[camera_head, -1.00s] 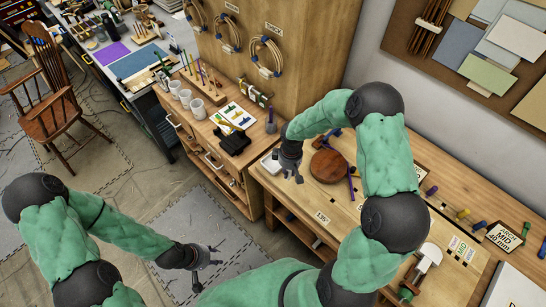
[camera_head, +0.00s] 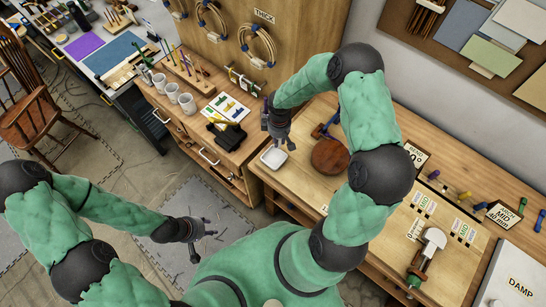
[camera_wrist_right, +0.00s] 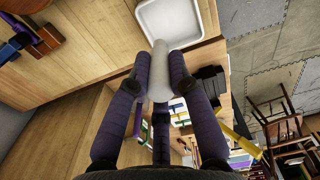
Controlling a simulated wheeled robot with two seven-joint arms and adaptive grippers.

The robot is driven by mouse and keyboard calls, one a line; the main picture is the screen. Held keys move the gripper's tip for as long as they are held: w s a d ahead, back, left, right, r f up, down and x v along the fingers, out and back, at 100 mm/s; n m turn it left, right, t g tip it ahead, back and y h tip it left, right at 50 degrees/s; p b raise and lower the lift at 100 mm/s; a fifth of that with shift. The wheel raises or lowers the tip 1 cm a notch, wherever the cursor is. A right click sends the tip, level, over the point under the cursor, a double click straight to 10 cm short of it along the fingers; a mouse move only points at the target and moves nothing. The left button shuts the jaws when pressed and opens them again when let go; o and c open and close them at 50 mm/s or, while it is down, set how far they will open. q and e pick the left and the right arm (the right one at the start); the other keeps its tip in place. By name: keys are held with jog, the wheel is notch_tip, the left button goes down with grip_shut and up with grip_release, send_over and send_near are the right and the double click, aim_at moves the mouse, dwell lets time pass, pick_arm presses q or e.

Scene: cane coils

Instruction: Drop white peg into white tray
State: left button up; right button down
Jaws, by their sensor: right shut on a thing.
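The white tray (camera_head: 273,158) is a small square dish on the left end of the wooden workbench. It also shows at the top of the right wrist view (camera_wrist_right: 187,18). My right gripper (camera_head: 279,136) is just above and behind the tray in the head view. In the right wrist view its purple fingers (camera_wrist_right: 158,80) are shut on the white peg (camera_wrist_right: 159,72). The far end of the peg overlaps the tray's near edge in that view; its height above the tray is unclear. My left gripper (camera_head: 202,233) is open and empty over the floor, away from the bench.
A round brown wooden block (camera_head: 330,156) sits right of the tray, with a blue tool (camera_head: 325,129) behind it. White mugs (camera_head: 187,103) and a black item (camera_head: 229,137) stand on the lower cabinet to the left. Bare bench lies in front of the block.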

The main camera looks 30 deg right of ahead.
jog(key=shift+f, duration=0.6)
notch_tip(320, 180, down, 3)
jog(key=shift+w+b, duration=0.15)
jog(key=shift+b, duration=0.85)
jog(key=shift+f, duration=0.4)
jog(key=c, duration=1)
grip_release()
jog(key=shift+c, duration=0.2)
jog(key=shift+r, duration=0.1)
notch_tip(320, 180, up, 12)
jog(key=shift+f, duration=0.1)
